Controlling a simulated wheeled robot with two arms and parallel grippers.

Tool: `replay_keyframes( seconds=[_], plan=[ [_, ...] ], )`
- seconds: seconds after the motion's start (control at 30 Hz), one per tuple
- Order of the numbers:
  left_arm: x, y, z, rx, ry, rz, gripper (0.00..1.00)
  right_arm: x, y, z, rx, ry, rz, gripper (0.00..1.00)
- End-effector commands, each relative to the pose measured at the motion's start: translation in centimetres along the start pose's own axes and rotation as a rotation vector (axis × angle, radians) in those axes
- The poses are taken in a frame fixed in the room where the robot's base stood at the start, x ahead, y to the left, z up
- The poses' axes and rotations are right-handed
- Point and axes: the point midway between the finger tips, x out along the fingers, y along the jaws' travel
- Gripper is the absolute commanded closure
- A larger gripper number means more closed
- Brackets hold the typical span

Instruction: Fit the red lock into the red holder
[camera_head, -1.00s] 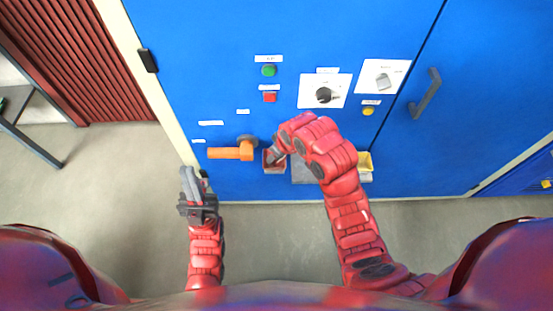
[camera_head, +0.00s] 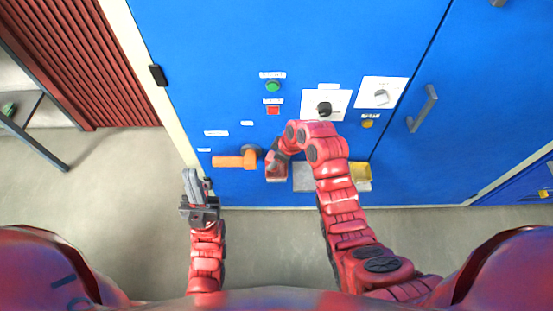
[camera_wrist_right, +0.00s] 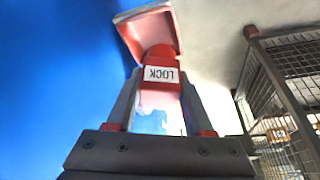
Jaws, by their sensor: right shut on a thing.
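The red holder (camera_head: 276,176) is a small open box on the lower blue panel. In the right wrist view the holder (camera_wrist_right: 127,34) has a pale pinkish inside. My right gripper (camera_head: 273,162) is over the holder, its fingers pointing down. In the wrist view my right gripper (camera_wrist_right: 158,88) is shut on the red lock (camera_wrist_right: 160,56), which bears a white LOCK label. The lock's rounded red end overlaps the holder's opening; I cannot tell how deep it is. In the head view the lock is hidden. My left gripper (camera_head: 192,186) is empty, its finger gap unclear.
An orange handle (camera_head: 235,161) projects just left of the holder. A grey box (camera_head: 303,177) and a yellow box (camera_head: 361,171) are to the right. Above are a green button (camera_head: 273,86), a red button (camera_head: 273,110) and a black knob (camera_head: 324,108). Floor is open at left.

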Motion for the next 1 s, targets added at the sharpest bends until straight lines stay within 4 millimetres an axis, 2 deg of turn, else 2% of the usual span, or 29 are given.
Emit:
replay_keyframes(
  seconds=[0.1, 0.27, 0.53, 1.0],
  plan=[
    [0.3, 0.0, -0.1, 0.0, 0.0, 0.0, 1.0, 0.0, 1.1, 0.2, 0.002, -0.003, -0.003, 1.0],
    [0.6, 0.0, -0.1, 0.0, 0.0, 0.0, 1.0, 0.2, 1.5, 0.3, -0.001, 0.001, 0.0, 1.0],
    [1.9, -0.1, -0.3, 0.0, 0.0, 0.0, 1.0, 2.8, 1.3, 1.4, 0.001, -0.002, -0.006, 1.0],
    [1.1, -0.1, -0.2, 0.0, 0.0, 0.0, 1.0, 3.8, 1.5, 1.8, 0.0, 0.0, -0.001, 1.0]
  ],
)
